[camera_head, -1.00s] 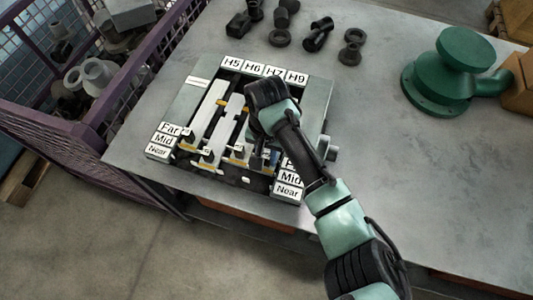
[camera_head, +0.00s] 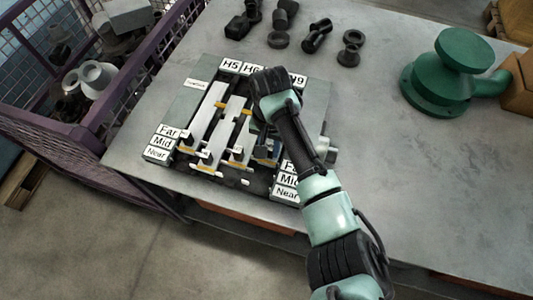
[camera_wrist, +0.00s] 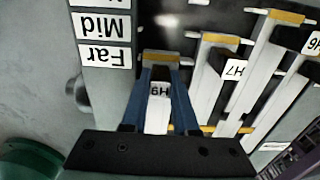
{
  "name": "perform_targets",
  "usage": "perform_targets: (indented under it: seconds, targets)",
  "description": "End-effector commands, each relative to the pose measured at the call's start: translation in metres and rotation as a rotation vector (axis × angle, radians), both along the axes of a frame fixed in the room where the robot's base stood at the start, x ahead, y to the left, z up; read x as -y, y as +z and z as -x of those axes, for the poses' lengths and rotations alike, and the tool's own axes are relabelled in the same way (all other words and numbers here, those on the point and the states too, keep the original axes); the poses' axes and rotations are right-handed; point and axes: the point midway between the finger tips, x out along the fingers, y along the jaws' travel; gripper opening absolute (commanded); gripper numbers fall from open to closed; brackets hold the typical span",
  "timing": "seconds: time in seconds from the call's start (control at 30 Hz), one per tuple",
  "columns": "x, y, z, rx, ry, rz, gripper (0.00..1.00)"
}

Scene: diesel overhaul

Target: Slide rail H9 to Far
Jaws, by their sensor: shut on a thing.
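Rail H9 shows in the wrist view as a white bar with a yellow band at its end and a black "H9" tag (camera_wrist: 160,90). My gripper (camera_wrist: 161,78) has its blue fingers on both sides of the tagged part and is shut on it. The upside-down Far label (camera_wrist: 105,55) stands to the left, about level with the rail's yellow-banded end. In the head view my wrist covers the H9 slot and the fingers are largely hidden. The slotted fixture (camera_head: 312,95) lies on the table, with its H9 header label (camera_head: 298,80) partly covered.
Rail H7 (camera_wrist: 232,70) lies close beside H9. Other rails (camera_head: 205,112) are at the fixture's left. Several dark parts (camera_head: 316,36) and a green flanged casting (camera_head: 440,80) stand on the table (camera_head: 400,170). A purple mesh crate (camera_head: 80,140) borders its left.

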Motion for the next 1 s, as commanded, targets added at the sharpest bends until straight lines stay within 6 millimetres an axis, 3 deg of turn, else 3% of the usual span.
perform_targets:
  seconds: [0.13,0.53,0.57,0.7,1.0]
  targets:
    - [0.0022,0.0022,-0.0101,0.004,0.0,-0.001,0.0]
    - [0.0049,0.0025,-0.014,0.007,0.001,0.0,0.0]
    - [0.0049,0.0026,-0.0141,0.007,0.001,0.0,0.29]
    - [0.0045,0.0017,-0.0129,0.003,0.001,-0.001,0.54]
    - [0.0034,0.0,-0.0108,-0.003,0.002,-0.002,0.57]
